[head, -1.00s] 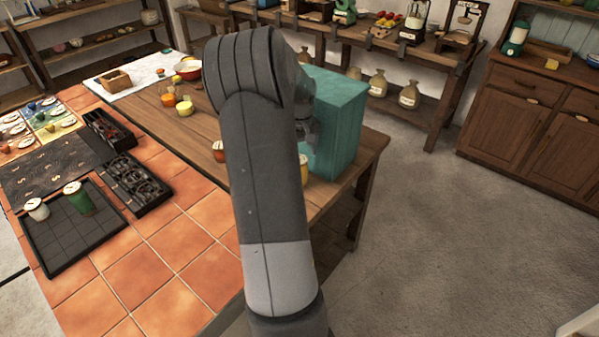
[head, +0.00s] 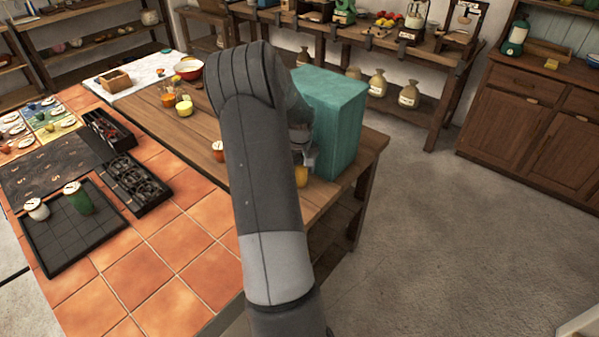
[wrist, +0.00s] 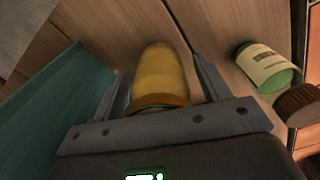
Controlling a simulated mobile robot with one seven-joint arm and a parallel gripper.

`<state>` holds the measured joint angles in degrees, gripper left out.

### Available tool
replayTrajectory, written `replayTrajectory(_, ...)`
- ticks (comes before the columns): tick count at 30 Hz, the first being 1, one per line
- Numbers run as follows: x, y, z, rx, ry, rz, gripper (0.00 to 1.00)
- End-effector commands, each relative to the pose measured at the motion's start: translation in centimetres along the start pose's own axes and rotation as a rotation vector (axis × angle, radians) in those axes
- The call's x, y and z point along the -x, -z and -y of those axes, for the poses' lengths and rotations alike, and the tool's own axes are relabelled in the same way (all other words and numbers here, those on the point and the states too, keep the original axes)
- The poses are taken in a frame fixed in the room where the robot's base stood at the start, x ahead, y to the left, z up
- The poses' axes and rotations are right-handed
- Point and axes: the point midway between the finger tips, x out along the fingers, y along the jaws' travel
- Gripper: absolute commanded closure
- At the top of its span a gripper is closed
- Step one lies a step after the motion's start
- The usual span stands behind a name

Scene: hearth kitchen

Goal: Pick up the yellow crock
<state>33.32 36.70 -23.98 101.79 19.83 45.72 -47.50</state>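The yellow crock (wrist: 160,72) shows in the wrist view between the two fingers of my gripper (wrist: 163,88). The fingers stand on either side of it, with a narrow gap seeming to remain, so the gripper looks open. In the head view a small part of the yellow crock (head: 301,177) shows on the wooden table beside my forearm, just below my gripper (head: 305,158). My arm hides part of this area.
A large teal box (head: 335,120) stands close by the gripper; its side (wrist: 50,120) fills the wrist view's left. A green labelled jar (wrist: 265,68) and a brown round piece (wrist: 298,103) lie to the right there. An orange pot (head: 218,151) stands left of my arm.

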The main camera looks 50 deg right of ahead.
Motion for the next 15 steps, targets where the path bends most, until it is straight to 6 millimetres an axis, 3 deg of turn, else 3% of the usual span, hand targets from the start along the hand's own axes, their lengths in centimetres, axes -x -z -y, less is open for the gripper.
replayTrajectory(15,0.04,0.01,0.00,0.000,0.000,0.000,0.73)
